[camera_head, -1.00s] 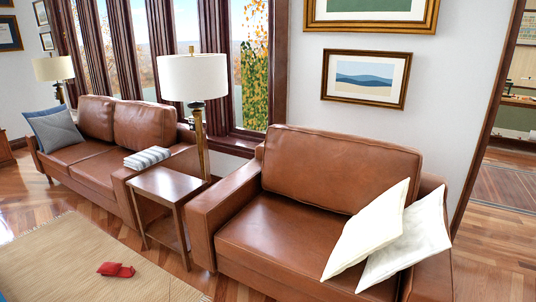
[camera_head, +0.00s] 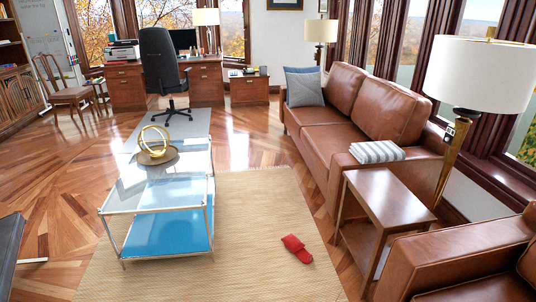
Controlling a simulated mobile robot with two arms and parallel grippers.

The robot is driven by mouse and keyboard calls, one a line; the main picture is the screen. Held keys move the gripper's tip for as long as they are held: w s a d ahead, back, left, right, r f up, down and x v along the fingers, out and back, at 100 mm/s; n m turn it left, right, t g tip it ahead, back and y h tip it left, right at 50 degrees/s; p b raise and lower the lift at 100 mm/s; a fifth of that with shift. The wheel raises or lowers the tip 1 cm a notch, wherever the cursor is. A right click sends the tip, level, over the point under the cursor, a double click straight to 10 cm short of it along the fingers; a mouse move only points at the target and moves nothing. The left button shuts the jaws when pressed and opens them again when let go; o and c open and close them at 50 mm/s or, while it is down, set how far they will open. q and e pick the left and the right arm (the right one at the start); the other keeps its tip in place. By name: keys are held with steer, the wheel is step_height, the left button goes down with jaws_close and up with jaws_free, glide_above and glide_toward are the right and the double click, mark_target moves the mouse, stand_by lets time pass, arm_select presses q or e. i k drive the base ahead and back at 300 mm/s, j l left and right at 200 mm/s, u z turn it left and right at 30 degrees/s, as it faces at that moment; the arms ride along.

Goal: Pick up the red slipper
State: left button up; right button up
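A red slipper (camera_head: 297,249) lies on the beige rug (camera_head: 262,215), to the right of the glass coffee table and left of the wooden side table. It looks like a small red shape, and I cannot tell whether it is one slipper or a pair. Neither of my grippers shows in the head view.
The glass coffee table (camera_head: 165,197) with a blue lower shelf stands on the left of the rug. A wooden side table (camera_head: 385,200) stands beside the brown sofa (camera_head: 340,125). An armchair (camera_head: 470,265) fills the lower right corner. Bare rug lies around the slipper.

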mark_target(293, 242)
steer(key=i+j+u, duration=0.3)
steer(key=i, duration=0.35)
steer(key=i+j+u, duration=0.1)
steer(key=i+u, duration=0.2)
steer(key=i, duration=0.3)
